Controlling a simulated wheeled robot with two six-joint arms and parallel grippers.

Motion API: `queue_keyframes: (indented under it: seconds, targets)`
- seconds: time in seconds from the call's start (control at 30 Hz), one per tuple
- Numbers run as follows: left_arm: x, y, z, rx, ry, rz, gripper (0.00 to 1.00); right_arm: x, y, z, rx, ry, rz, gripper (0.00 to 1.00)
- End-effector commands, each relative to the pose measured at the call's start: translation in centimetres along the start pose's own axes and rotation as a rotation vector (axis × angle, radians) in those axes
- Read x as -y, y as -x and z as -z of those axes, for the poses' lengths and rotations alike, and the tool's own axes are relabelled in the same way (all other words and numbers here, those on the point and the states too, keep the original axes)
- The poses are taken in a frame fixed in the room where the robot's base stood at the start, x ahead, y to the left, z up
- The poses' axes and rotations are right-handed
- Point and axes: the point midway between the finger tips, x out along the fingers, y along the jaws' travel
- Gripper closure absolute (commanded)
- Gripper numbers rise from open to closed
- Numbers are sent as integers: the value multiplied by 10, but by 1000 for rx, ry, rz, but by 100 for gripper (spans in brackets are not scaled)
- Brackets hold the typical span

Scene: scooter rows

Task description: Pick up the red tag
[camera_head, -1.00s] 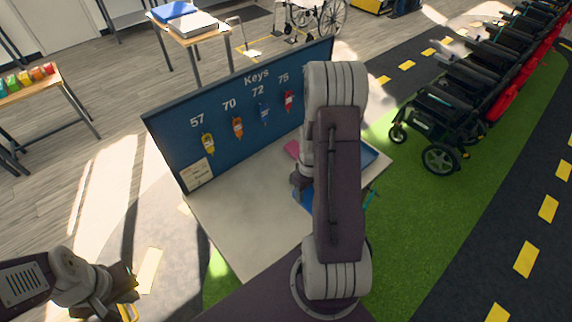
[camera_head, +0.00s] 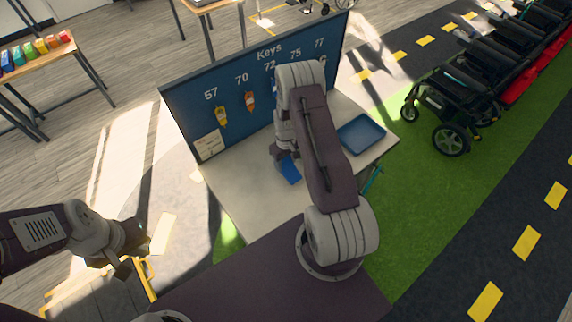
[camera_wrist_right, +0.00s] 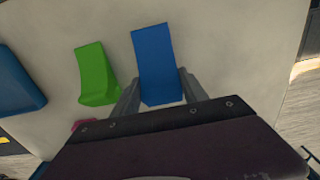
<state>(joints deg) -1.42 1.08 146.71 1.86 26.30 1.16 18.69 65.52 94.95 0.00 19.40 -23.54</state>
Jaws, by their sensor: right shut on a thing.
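The red tag does not show now; my right arm covers the part of the blue key board (camera_head: 190,110) below the number 75. A yellow tag (camera_head: 221,116) and an orange tag (camera_head: 250,101) hang under 57 and 70. In the right wrist view, my right gripper (camera_wrist_right: 160,95) is shut on a blue wedge-shaped piece (camera_wrist_right: 155,55), with a finger on each side. The blue piece also shows in the head view (camera_head: 290,171), below the arm's end. My left gripper (camera_head: 132,258) is at the lower left, away from the board; its opening is unclear.
A blue tray (camera_head: 361,134) lies at the right of the pale tabletop (camera_head: 240,195). A green wedge (camera_wrist_right: 95,70) stands beside the blue piece, with a pink thing (camera_wrist_right: 84,124) partly hidden nearby. Scooters (camera_head: 450,105) stand on the right. The tabletop's front left is clear.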

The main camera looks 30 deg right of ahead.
Motion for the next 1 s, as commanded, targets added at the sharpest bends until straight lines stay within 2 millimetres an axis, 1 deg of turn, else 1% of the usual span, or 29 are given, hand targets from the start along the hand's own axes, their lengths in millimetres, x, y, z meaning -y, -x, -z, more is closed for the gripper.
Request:
queue_keyframes:
  seconds: [0.03, 0.1, 0.2, 0.43, 0.57, 0.6, 0.67, 0.93, 1.0]
  targets:
    - [0, 10, 1, -1, 0, 0, 100, 1, -6, -2, 6, 0, 2, 100]
    - [0, 14, 2, -1, 0, 0, 100, 0, -17, -2, 4, 0, 2, 100]
    - [0, 16, 2, -1, 0, 0, 100, 0, -27, -1, 2, 0, 1, 100]
    - [0, 14, 2, -1, 0, 0, 100, 0, -29, -1, 1, 1, 0, 100]
    - [0, 9, 1, -1, 0, 0, 100, 0, -34, -1, 1, 1, 0, 100]
    - [0, 10, 1, 0, 0, 0, 100, 0, -33, -1, 1, 1, 1, 44]
    - [0, 10, 1, 0, 0, 0, 100, 0, -32, -1, 2, 1, 1, 27]
    - [0, 11, 1, -1, 0, 0, 100, 0, -32, -1, 2, 1, 1, 27]
    - [0, 14, 2, -1, 0, 0, 100, 0, -29, -1, 2, 1, 1, 27]
